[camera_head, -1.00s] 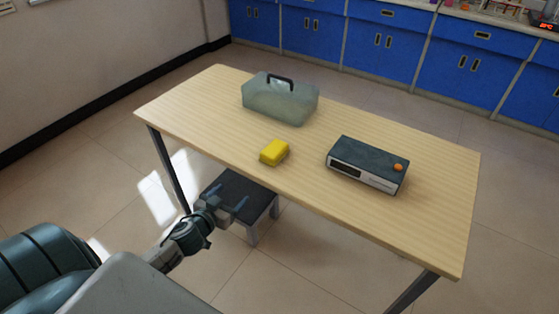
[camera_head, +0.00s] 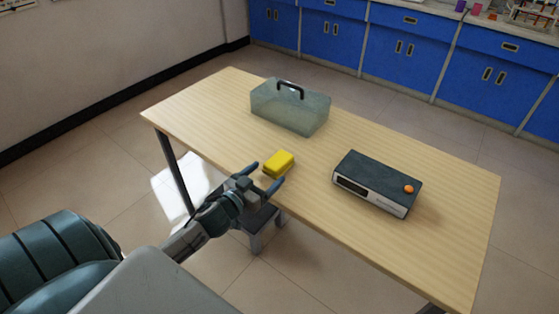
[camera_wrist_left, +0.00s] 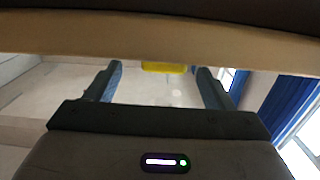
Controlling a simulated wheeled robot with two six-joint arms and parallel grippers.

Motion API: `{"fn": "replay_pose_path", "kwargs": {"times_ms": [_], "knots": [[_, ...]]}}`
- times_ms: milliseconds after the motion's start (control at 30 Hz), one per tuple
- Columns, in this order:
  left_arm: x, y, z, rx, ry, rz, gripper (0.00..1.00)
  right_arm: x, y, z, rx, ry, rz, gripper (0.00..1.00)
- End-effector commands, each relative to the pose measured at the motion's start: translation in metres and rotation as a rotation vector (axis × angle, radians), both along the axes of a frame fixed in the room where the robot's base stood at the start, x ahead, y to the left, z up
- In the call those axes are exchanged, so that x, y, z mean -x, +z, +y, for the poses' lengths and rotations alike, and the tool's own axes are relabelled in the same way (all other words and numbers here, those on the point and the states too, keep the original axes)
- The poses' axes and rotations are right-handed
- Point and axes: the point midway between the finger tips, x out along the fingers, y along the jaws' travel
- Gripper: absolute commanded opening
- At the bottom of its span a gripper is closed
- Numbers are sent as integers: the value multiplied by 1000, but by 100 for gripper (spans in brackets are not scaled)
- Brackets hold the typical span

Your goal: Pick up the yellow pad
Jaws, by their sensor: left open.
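The yellow pad (camera_head: 279,163) lies on the wooden table (camera_head: 400,237) near its front edge. My left gripper (camera_head: 265,176) is open at that edge, its two fingertips pointing at the pad. In the head view the tips appear at either side of the pad's near end; I cannot tell whether they touch it. In the left wrist view, a strip of the yellow pad (camera_wrist_left: 164,67) shows between the open fingers (camera_wrist_left: 158,78), close to the table edge (camera_wrist_left: 60,55). My right gripper is out of view.
A clear greenish box with a dark handle (camera_head: 290,108) stands behind the pad. A dark device with an orange knob (camera_head: 377,182) stands to the right. A low stool (camera_head: 256,240) is under the table edge. Blue cabinets (camera_head: 420,50) line the back wall.

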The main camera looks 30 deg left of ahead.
Motion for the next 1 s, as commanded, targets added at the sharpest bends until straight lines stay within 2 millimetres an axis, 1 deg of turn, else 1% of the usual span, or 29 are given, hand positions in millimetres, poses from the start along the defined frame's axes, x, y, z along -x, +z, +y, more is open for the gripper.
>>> {"fn": "replay_pose_path", "kwargs": {"times_ms": [33, 200, 467, 600, 700, 900, 1000], "knots": [[-5, 0, 0, 4, 1, -1, 76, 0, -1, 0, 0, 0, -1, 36], [-16, -1, -1, 3, 1, 0, 76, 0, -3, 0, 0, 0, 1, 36], [-24, -2, -2, 1, -1, 0, 76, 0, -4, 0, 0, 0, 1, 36], [-34, -2, -1, 2, 0, -1, 76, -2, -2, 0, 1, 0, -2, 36], [-46, -1, 0, 2, 0, -3, 76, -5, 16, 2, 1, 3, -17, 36], [-68, -1, -1, 1, 0, -2, 76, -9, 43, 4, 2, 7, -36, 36], [-73, -1, -2, 0, -1, 1, 76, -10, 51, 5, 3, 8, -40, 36]]}}
